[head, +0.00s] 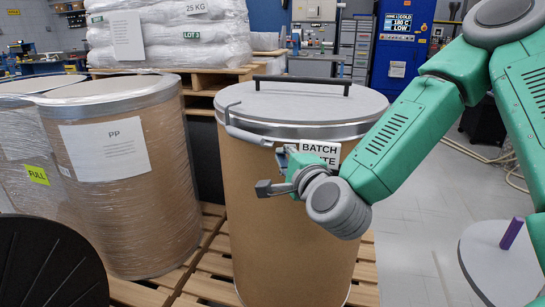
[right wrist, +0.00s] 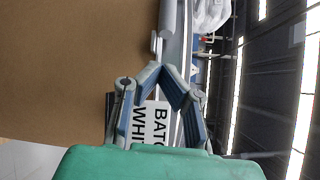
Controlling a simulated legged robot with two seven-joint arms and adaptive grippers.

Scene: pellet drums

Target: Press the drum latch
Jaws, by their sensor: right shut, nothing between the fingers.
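The brown fibre drum (head: 285,235) stands upright on a pallet in the middle of the head view. A grey lid with a black handle (head: 302,82) is on it. A metal ring circles the rim, and the grey latch lever (head: 246,135) curves along its left front, seeming to stand off from the drum. My right gripper (head: 284,157) is shut and empty, just below the lever's right end. In the right wrist view its fingertips (right wrist: 160,68) meet close to the end of the lever (right wrist: 156,44); I cannot tell whether they touch. My left gripper is out of view.
Two wrapped drums (head: 125,175) stand close on the left. Stacked white sacks (head: 165,35) rest on a pallet behind. A white label (head: 322,152) on the drum is partly hidden by my right arm. Floor (head: 425,215) is clear to the right, before a round grey plate (head: 500,265).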

